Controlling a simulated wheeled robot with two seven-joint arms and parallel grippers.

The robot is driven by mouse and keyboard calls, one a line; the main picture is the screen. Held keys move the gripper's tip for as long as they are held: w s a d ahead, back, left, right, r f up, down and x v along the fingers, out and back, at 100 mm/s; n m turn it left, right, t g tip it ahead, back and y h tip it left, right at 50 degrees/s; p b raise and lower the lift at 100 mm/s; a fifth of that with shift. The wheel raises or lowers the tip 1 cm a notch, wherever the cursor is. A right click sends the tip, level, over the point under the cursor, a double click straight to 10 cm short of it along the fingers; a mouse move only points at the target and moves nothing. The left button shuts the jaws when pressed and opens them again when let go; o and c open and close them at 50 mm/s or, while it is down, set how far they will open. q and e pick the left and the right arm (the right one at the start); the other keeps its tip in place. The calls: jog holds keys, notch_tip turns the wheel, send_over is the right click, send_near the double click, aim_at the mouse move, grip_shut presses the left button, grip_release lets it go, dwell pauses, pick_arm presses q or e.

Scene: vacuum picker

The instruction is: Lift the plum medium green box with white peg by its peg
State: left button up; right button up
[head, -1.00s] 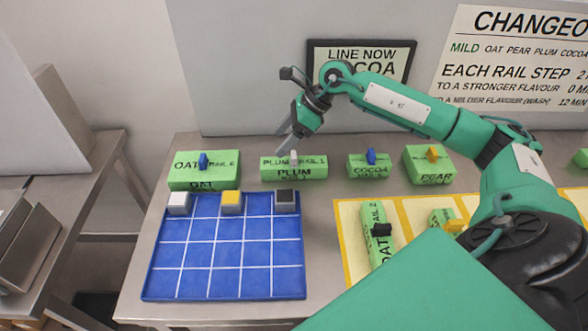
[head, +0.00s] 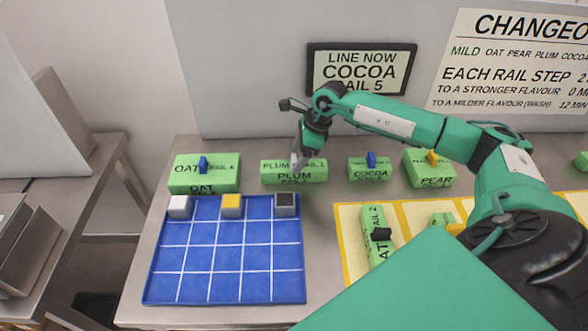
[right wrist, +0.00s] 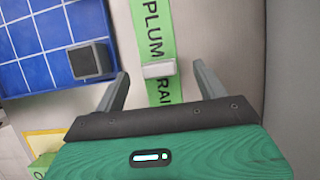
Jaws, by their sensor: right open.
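The plum box (head: 282,176) is a green box with a white peg, in the back row on the table behind the blue grid mat. Its label reads PLUM RAIL 1. My right gripper (head: 299,160) is over the box and hides most of the peg in the head view. In the right wrist view, the white peg (right wrist: 159,70) stands on the plum box (right wrist: 154,22) between the two spread fingers of my right gripper (right wrist: 160,82). The fingers are open, with a gap on each side of the peg. My left gripper is not in view.
The oat box (head: 186,184) with a blue peg stands left of the plum box, the cocoa box (head: 368,174) and pear box (head: 432,178) to its right. The blue mat (head: 229,258) holds white, yellow and dark cubes along its back edge. A yellow-edged mat (head: 348,240) with boxes lies right.

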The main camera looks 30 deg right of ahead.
jog(key=shift+a+f+p, duration=0.25)
jog(key=shift+f+p, duration=0.05)
jog(key=shift+p, duration=0.05)
jog(key=p+x, duration=0.1)
jog(key=x, duration=0.3)
jog(key=shift+w, duration=0.1)
jog(key=c, duration=1.1)
jog(key=shift+r, duration=0.1)
jog(key=shift+c, duration=0.2)
jog(key=shift+r, duration=0.15)
